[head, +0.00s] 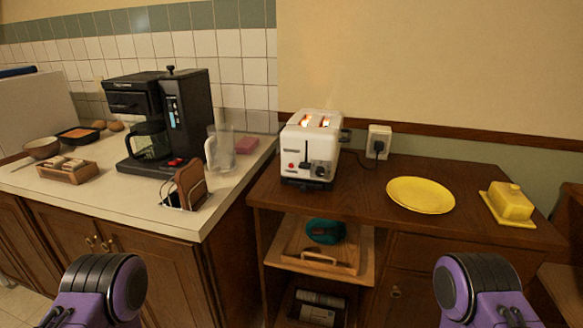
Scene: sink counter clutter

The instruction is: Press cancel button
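A white toaster (325,146) stands on the brown wooden cabinet, with its front facing me. Its two top slots glow orange, and faint steam or haze shows above them. On its front are a small red button (291,165), a dark vertical lever track and a dark round knob (321,169). The buttons are too small to read, so I cannot tell which one is cancel. Only purple and black parts of my two arms show at the bottom left and bottom right, well apart from the toaster. Neither gripper is in view.
A yellow plate (420,195) and a yellow butter dish (509,203) lie right of the toaster. A wall socket (379,141) holds its plug. Left, a coffee maker (160,120), glass pitcher (220,150) and brown holder (190,184) stand on the light counter. The cabinet's front edge is clear.

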